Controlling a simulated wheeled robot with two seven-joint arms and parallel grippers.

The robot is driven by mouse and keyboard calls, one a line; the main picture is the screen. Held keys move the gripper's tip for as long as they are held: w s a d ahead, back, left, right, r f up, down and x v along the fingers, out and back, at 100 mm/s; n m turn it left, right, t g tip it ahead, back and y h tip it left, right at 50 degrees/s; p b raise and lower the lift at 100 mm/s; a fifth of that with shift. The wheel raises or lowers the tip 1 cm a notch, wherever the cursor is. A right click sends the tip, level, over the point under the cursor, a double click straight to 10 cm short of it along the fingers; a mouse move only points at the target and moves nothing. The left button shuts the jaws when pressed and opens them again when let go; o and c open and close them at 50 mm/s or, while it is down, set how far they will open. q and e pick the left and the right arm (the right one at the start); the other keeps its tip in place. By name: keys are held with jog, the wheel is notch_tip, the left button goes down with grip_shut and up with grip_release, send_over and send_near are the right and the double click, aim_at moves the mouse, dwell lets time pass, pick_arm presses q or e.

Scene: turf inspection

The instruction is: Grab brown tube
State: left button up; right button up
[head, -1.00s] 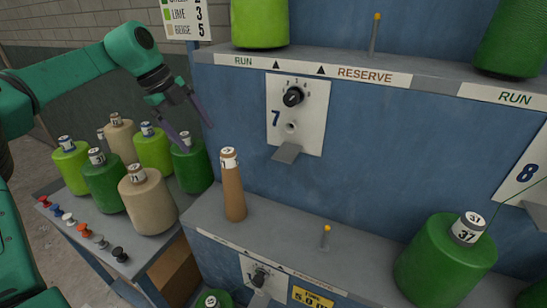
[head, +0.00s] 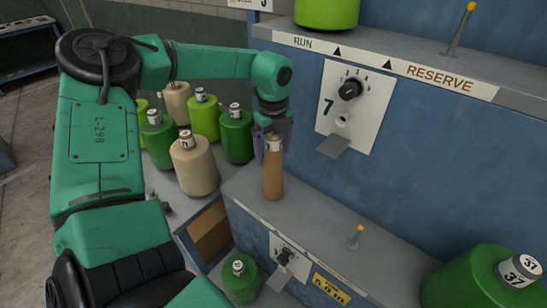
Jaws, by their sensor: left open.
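The brown tube (head: 273,178) stands upright on the grey lower ledge (head: 312,218) of the blue machine, with a white label band at its top. My left gripper (head: 271,148) is open at the tube's upper end, pointing down. One purple finger shows just left of the tube, and the other is partly hidden near its right side. I cannot tell whether the fingers are around the tube or behind it, or whether they touch it. My right gripper is out of view.
Several green, lime and beige yarn cones, including a beige one (head: 195,165), crowd the side table left of the tube. A yellow-tipped peg (head: 356,237) stands on the ledge to the right. A plate with a dial (head: 349,89) and a grey tab juts from the blue panel.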

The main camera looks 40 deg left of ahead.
pick_arm(q)
jog(key=shift+f, duration=0.2)
jog(key=shift+c, duration=1.3)
grip_shut()
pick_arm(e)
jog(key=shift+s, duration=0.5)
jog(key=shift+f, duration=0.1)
